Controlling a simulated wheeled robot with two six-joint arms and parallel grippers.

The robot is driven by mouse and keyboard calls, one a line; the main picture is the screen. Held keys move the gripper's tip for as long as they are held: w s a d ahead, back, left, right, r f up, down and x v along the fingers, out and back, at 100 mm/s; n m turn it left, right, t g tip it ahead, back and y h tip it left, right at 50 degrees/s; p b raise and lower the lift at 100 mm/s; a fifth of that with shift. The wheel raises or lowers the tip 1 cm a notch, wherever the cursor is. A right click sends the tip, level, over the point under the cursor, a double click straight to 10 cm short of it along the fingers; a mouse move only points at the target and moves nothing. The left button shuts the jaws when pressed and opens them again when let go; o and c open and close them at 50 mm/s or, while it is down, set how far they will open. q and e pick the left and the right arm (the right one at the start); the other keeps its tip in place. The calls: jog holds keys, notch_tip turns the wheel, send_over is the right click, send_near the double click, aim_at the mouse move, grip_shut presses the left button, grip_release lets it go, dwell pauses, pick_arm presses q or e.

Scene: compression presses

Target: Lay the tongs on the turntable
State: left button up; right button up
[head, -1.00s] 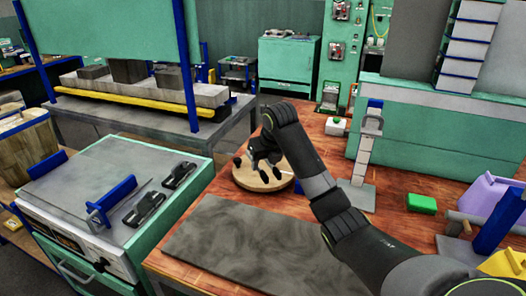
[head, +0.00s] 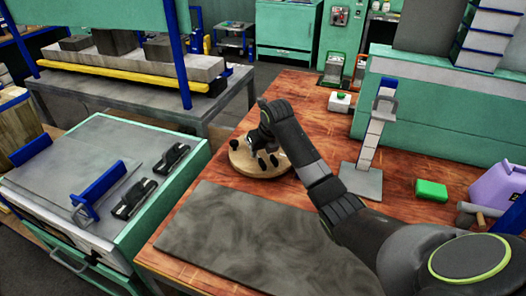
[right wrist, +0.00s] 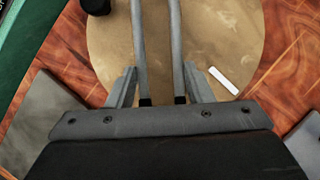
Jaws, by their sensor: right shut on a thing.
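The turntable (head: 240,168) is a round, light wooden disc on the red-brown bench. It also fills the middle of the right wrist view (right wrist: 110,50). My right gripper (head: 265,160) is over the disc, pointing down. In the right wrist view its fingers (right wrist: 160,88) are closed about the tongs (right wrist: 178,45), two long grey arms running away from me above the disc. Whether the tongs touch the disc I cannot tell. In the head view the tongs are mostly hidden by my gripper. My left gripper is not in view.
A dark knob (head: 234,144) stands at the turntable's far left edge. A grey mat (head: 250,235) lies in front. To the right are an upright stand (head: 372,140), a green block (head: 431,191) and a purple jug (head: 497,187). A white-and-green button box (head: 339,101) stands behind.

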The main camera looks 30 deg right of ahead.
jog(key=shift+f, duration=0.6)
jog(key=o, duration=1.1)
jog(key=shift+f, duration=0.1)
jog(key=shift+c, duration=0.2)
jog(key=shift+r, duration=0.2)
jog(key=v, duration=1.2)
